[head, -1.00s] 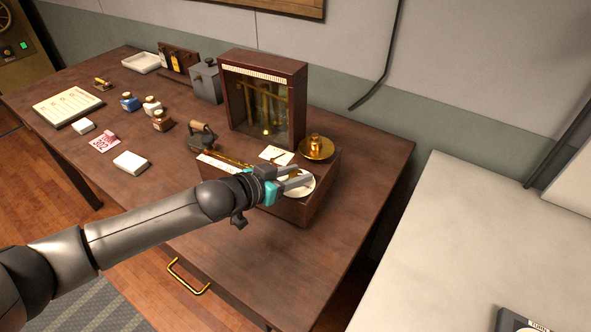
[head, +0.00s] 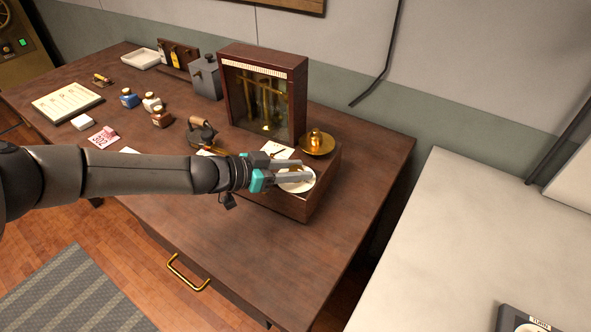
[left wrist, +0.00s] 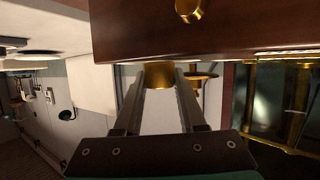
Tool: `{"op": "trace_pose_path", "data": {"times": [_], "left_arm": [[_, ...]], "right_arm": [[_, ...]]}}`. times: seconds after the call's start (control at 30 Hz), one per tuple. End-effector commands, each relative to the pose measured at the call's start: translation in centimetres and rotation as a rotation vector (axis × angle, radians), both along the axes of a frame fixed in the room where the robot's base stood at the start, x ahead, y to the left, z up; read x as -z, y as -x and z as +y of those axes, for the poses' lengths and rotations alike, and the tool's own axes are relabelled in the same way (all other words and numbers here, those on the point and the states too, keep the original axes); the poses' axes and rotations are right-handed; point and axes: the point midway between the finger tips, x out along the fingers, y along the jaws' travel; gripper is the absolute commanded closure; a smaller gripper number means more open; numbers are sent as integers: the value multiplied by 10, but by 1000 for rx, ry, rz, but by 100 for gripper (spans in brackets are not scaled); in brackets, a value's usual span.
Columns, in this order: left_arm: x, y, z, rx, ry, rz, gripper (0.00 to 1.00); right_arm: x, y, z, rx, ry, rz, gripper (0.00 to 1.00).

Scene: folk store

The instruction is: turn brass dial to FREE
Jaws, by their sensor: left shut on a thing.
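The white round dial plate (head: 301,187) lies on top of the dark wooden base (head: 320,195) of the glass-fronted case. My left gripper (head: 305,171) reaches over this plate from the left and hides much of it. In the left wrist view, my left gripper (left wrist: 158,84) has a brass knob (left wrist: 158,74) between its fingertips, and it is shut on this knob. The plate's markings, including any FREE label, are too small or covered to read. My right gripper is not in view.
The glass-fronted case (head: 263,95) stands behind the dial. A round brass piece (head: 317,144) sits to its right, close to my fingers. A dark iron-like object (head: 201,132) and ink bottles (head: 161,117) stand left on the desk (head: 250,250). The desk front is clear.

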Motion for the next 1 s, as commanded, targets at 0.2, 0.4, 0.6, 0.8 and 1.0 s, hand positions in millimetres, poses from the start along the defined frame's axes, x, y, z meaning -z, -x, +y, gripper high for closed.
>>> {"op": "trace_pose_path", "data": {"times": [0.2, 0.4, 0.6, 0.8, 1.0], "left_arm": [[0, 0, 0, 19, -1, 1, 100], [0, 0, 0, 24, 1, 1, 100], [0, 0, 0, 24, 1, 1, 100], [0, 0, 0, 24, 1, 1, 48], [0, 0, 0, 24, 1, 1, 30]], "right_arm": [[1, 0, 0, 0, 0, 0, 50], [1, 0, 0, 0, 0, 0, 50], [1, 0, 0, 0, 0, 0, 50], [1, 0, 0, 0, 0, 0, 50], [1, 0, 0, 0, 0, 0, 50]]}}
